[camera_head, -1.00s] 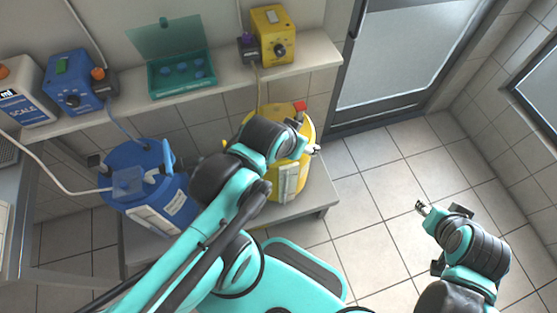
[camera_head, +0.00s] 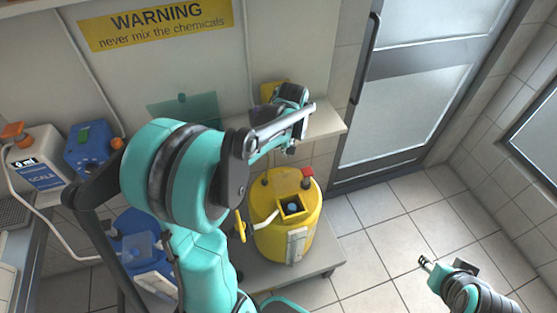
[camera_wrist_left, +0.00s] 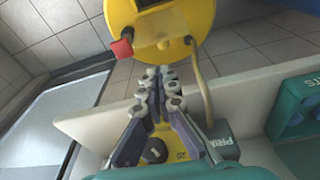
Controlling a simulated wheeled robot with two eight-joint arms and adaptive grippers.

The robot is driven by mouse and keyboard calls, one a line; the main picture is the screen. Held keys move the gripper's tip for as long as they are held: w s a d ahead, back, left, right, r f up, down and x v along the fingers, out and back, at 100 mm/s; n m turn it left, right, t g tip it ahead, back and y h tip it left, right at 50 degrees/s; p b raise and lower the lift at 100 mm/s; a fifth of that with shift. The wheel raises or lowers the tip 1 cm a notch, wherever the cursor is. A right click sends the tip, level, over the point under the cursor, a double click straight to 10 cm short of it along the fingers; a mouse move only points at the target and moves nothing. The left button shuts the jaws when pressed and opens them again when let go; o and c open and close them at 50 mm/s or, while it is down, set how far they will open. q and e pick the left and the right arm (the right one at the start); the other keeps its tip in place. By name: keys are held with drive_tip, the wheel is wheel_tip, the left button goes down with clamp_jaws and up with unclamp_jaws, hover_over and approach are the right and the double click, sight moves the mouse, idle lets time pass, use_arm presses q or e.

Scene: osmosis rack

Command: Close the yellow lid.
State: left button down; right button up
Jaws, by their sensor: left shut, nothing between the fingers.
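A yellow drum (camera_head: 270,238) stands on a low platform right of the arm in the head view. Its top has a square opening (camera_head: 292,208) with something bluish inside, so it is uncovered. A narrow yellow piece (camera_head: 240,225) sticks up at the drum's left side; it may be the lid seen edge-on, but I cannot be sure. My left gripper (camera_head: 290,150) is shut and empty, above and behind the drum near the shelf edge. In the left wrist view its fingertips (camera_wrist_left: 158,75) point toward the drum (camera_wrist_left: 185,20), apart from it. My right gripper (camera_head: 424,262) hangs over the floor, far right of the drum.
A red knob (camera_head: 307,172) stands on the drum's rim. A blue drum (camera_head: 135,228) stands at left, partly hidden. Floor at right is clear.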

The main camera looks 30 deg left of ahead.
sight(285, 180)
use_arm(q)
drive_tip(key=w+a+f+n+b, duration=0.1)
drive_tip(key=w+a+f+b, duration=0.1)
drive_tip(key=f, duration=0.9)
drive_tip(key=shift+a+f+g+b, duration=0.3)
drive_tip(key=shift+a+b, duration=0.25)
drive_tip(key=shift+w+d, duration=0.1)
